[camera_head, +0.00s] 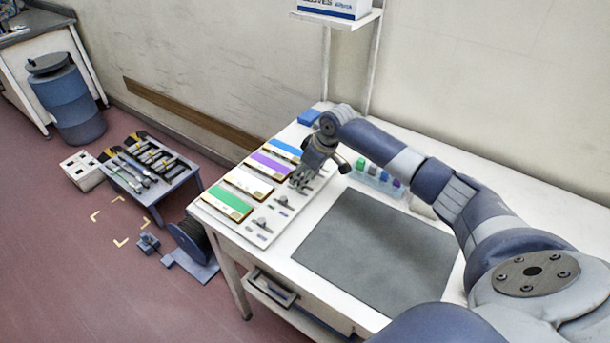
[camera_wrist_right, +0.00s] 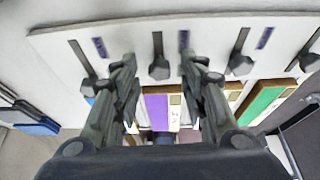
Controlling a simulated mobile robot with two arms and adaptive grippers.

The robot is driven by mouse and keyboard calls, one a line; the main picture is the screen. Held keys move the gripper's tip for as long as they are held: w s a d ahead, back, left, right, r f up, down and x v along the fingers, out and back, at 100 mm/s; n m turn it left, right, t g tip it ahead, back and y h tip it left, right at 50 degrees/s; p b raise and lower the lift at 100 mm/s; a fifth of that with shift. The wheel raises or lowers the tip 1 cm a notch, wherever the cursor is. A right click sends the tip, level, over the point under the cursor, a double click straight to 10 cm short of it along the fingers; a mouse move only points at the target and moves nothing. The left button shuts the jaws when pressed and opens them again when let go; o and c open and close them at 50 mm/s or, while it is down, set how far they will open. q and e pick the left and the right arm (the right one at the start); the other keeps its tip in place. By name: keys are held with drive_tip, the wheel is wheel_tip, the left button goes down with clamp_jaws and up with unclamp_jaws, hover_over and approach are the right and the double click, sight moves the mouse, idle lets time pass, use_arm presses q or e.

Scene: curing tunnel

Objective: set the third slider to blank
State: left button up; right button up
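A white slider panel (camera_head: 262,236) lies on the table, with green (camera_head: 228,204), white (camera_head: 248,182), purple (camera_head: 271,165) and blue (camera_head: 286,149) label plates along its left side. Each plate has a slot and a dark knob. My right gripper (camera_head: 300,184) is low over the panel beside the purple plate and hides part of that row. In the wrist view my right gripper (camera_wrist_right: 158,60) has its fingers apart, with the purple row's knob (camera_wrist_right: 160,68) between them. Contact cannot be told. Another knob (camera_wrist_right: 240,65) is outside the right finger. My left gripper is not in view.
A dark grey mat (camera_head: 375,250) covers the table right of the panel. A clear tray of coloured pieces (camera_head: 375,182) stands behind the mat. A blue block (camera_head: 308,117) is at the back. A drawer (camera_head: 272,288) sits below the front edge.

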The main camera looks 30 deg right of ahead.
drive_tip(key=v, duration=1.2)
idle(0.3)
